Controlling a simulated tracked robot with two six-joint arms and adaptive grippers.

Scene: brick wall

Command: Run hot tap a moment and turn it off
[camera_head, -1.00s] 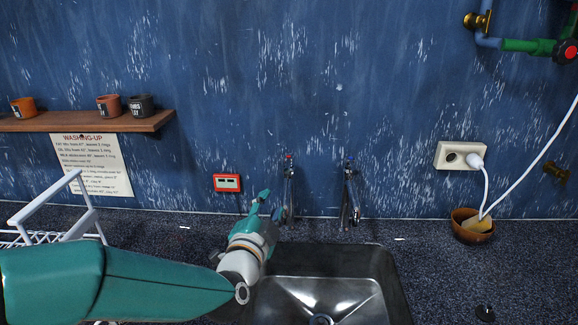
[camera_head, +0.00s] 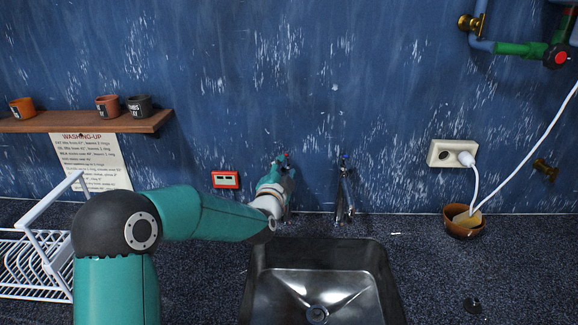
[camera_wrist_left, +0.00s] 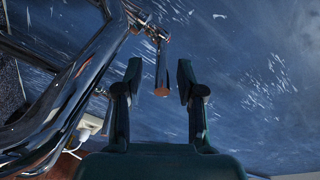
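The hot tap (camera_head: 283,156), with a red mark at its top, stands against the blue wall behind the sink. My left gripper covers most of it in the head view. The tap with the blue mark (camera_head: 344,185) stands to its right. My left gripper (camera_head: 281,163) is at the top of the hot tap. In the left wrist view its two fingers (camera_wrist_left: 159,80) are apart. A small reddish metal lever end (camera_wrist_left: 162,75) shows between them, with no clear contact. A large chrome pipe (camera_wrist_left: 65,90) runs along the left there. My right gripper is not in view.
The metal sink (camera_head: 385,285) lies below the taps, with no visible water stream. A white rack (camera_head: 30,265) is at left, a shelf with cups (camera_head: 75,125) above. A socket (camera_head: 440,153) with a plugged cable and a brown bowl (camera_head: 463,228) are at right.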

